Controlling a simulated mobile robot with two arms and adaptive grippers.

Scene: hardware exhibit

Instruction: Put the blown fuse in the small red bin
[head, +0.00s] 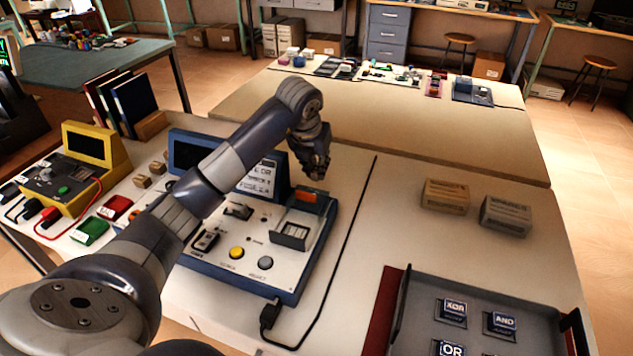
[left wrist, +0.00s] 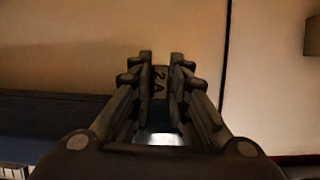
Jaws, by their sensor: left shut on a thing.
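My left gripper (head: 318,172) hangs over the table just behind the right part of the blue-framed test console (head: 290,280). A small red box-like bin (head: 115,208) lies left of the console, partly near my arm and away from the gripper. A similar green one (head: 90,231) is in front of it. My right gripper is not in view.
A yellow tester (head: 115,150) with a red cable stands at the left. A grey tray (head: 480,285) with labelled chips is at front right. Two small boxes (head: 446,195) (head: 505,215) stand behind it. A black cable crosses the tabletop right of the console.

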